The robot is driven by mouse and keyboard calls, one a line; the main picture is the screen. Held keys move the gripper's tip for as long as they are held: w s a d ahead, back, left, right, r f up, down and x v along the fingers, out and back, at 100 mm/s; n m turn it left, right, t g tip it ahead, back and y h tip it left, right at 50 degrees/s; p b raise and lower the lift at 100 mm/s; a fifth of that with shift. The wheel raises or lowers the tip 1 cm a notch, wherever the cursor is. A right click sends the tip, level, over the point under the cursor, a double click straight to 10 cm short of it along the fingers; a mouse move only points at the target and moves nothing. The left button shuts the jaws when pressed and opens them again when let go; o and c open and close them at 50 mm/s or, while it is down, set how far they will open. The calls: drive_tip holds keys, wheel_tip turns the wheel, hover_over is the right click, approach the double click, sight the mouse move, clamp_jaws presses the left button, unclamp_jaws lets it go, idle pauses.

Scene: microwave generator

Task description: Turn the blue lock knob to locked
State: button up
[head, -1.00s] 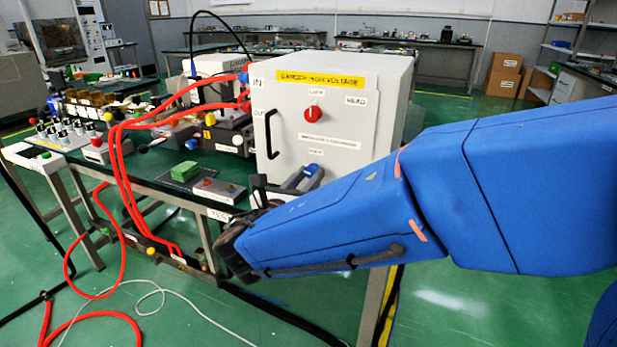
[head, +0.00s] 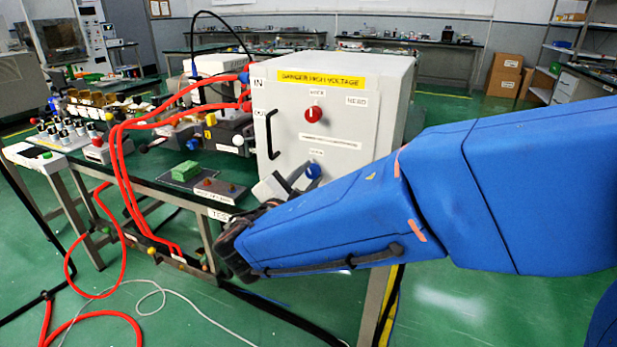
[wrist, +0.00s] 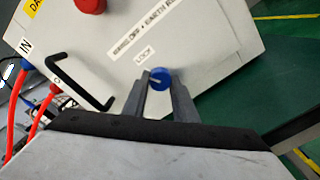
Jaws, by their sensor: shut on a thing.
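The blue lock knob (head: 313,171) is low on the door of the white high-voltage cabinet (head: 385,110), under a small label. In the wrist view the knob (wrist: 160,84) sits between the two grey fingertips of my gripper (wrist: 159,77), which is shut on it. A light mark shows on the knob's face, pointing roughly left in that view. The "LOCK" label (wrist: 145,54) is just above it. In the head view my gripper (head: 294,178) reaches the knob from below, its fingers partly hidden by my blue arm.
A red knob (head: 314,114) is higher on the door, with a black handle (head: 271,134) to the left. Red cables (head: 119,165) run from the cabinet over the bench's left side. A green block (head: 186,171) and a small grey box (head: 219,190) lie on the bench.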

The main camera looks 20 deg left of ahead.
drive_tip(key=m, duration=0.5)
drive_tip(key=shift+m, duration=0.3)
idle(0.4)
drive_tip(key=o, duration=1)
drive_tip(key=shift+o, duration=0.2)
drive_tip(key=s+a, duration=0.1)
drive_tip(key=s, duration=1.6)
drive_tip(key=shift+s+a, duration=0.15)
drive_tip(key=shift+s, duration=0.05)
